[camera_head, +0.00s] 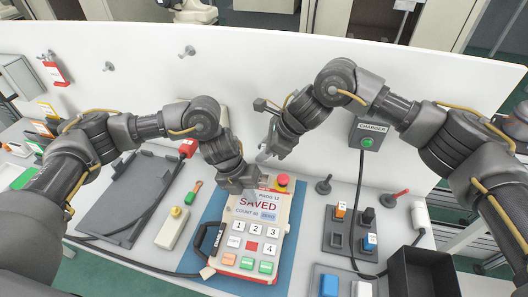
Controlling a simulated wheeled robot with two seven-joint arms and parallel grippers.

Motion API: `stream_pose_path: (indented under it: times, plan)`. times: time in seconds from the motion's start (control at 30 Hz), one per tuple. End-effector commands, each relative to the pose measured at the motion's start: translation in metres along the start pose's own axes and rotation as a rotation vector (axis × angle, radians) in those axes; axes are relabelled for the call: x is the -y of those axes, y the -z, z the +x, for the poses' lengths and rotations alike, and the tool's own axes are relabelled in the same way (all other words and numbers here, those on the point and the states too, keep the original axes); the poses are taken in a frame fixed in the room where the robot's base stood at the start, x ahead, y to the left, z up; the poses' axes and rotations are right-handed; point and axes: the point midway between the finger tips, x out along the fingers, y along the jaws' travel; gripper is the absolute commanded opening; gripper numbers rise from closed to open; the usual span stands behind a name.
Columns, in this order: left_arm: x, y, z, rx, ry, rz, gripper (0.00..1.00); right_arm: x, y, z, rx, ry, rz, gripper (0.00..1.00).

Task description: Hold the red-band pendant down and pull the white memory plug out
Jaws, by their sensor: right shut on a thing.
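The red-band pendant (252,246) lies face up on a blue mat in the middle of the bench. It has a white keypad face with a red edge, and its screen reads "SAVED". My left gripper (246,192) is at the pendant's upper left, over its top edge and beside the screen; its finger opening does not show clearly. My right gripper (264,157) is just beyond the pendant's top edge, shut on a small pale thing, apparently the white memory plug, mostly hidden by the fingers. Whether the plug is clear of the pendant cannot be told.
A red button (282,181) stands at the pendant's top right. The blue mat (213,208) shows around it. A dark tray (140,190) lies left, a switch panel (335,238) and black bin (425,270) right. A charger box (368,136) hangs on the white back panel (240,60).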

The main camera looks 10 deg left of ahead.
Motion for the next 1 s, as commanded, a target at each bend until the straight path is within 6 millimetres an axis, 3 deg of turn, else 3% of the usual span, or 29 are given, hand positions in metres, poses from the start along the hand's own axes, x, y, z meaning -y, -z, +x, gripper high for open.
stream_pose_path:
  times: [0.47, 1.0]
  plan:
    - [-0.002, 0.004, 0.000, -0.010, -0.007, -0.001, 0.00, 0.000, -0.002, -0.002, 0.001, 0.000, 0.000, 0.00]
    - [0.019, 0.001, -0.054, -0.002, -0.002, 0.000, 0.00, 0.006, -0.022, -0.036, 0.001, 0.000, 0.000, 0.00]
